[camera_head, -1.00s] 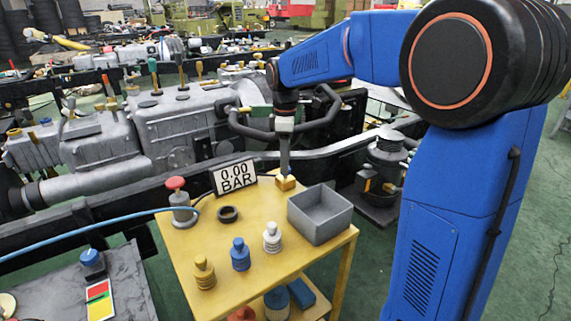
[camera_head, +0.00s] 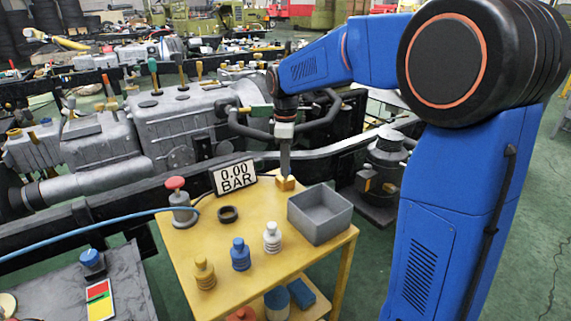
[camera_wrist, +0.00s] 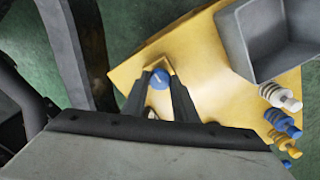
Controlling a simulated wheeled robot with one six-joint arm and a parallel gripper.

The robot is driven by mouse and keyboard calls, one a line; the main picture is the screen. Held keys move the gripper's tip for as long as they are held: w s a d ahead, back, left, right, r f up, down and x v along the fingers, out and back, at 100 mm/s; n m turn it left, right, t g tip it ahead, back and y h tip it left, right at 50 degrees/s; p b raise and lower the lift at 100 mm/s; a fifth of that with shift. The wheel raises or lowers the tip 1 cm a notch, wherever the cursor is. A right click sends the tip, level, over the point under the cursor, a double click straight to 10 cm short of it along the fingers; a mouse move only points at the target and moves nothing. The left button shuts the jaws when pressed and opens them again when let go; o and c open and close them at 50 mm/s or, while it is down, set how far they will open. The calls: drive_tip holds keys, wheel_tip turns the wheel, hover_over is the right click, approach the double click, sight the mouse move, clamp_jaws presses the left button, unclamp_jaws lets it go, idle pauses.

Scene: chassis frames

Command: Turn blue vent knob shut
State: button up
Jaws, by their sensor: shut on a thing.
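The blue vent knob (camera_wrist: 158,79) shows between my fingertips in the wrist view, with a pale mark on its top. My gripper (camera_wrist: 161,73) points down and is shut on the knob. In the camera_head view my gripper (camera_head: 285,172) stands over a small yellow-brown block (camera_head: 286,184) at the table's back corner, and the knob is hidden behind the fingers there. The display (camera_head: 233,176) beside it reads 0.00 BAR.
A dark frame rail runs behind. Another blue knob (camera_head: 91,260) sits on a grey bench at left.

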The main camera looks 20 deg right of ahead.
drive_tip(key=m, duration=0.4)
drive_tip(key=shift+m, duration=0.4)
drive_tip(key=m, duration=0.4)
drive_tip(key=shift+m, duration=0.3)
drive_tip(key=m, duration=0.4)
drive_tip(key=shift+m, duration=2.1)
drive_tip(key=o, duration=1.1)
